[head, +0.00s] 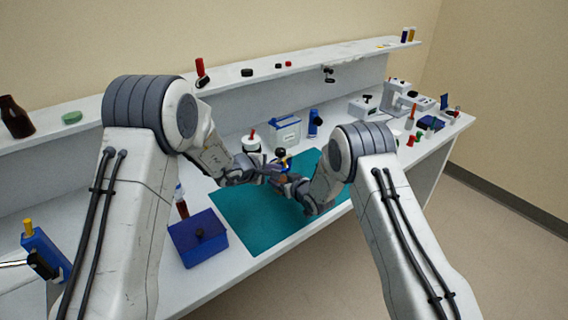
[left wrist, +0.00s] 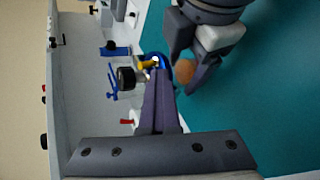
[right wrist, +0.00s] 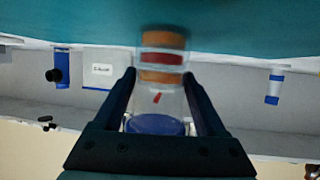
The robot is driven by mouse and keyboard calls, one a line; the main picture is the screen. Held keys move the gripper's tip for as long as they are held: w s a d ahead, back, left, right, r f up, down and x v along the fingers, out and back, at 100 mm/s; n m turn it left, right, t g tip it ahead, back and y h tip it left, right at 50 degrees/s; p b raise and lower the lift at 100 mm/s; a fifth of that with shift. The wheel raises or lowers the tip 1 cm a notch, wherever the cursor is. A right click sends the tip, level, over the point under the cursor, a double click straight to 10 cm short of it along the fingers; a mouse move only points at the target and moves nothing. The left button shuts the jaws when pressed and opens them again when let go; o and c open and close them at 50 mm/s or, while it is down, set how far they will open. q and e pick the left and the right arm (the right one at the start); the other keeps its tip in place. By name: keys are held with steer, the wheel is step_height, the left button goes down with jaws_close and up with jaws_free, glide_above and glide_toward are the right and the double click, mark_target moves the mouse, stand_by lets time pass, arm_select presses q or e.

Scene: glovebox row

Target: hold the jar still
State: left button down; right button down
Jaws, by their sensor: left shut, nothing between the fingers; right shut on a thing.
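The jar (right wrist: 160,77) is clear with orange and red bands and a blue lid (right wrist: 155,125). My right gripper (right wrist: 160,85) is shut around its sides. In the head view, both grippers meet above the mat, the left (head: 268,171) beside the right (head: 285,183), and the jar is mostly hidden.
A teal mat (head: 245,225) covers the bench front. A white box (head: 285,134) and a blue tool (head: 314,124) stand behind. The mat's left part is clear.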

arm_select(q)
steer(key=shift+s+a+f, duration=0.2)
steer(key=shift+s+f, duration=0.05)
steer(key=shift+f, duration=0.25)
steer(key=shift+s+a, duration=0.4)
steer(key=shift+a, duration=0.3)
steer(key=shift+s+a, duration=0.4)
steer(key=shift+a, duration=0.25)
steer(key=shift+s+a, duration=0.4)
steer(key=shift+a, duration=0.3)
arm_select(e)
steer(key=shift+d+f, duration=0.1)
steer(key=shift+f, duration=0.05)
jaws_free()
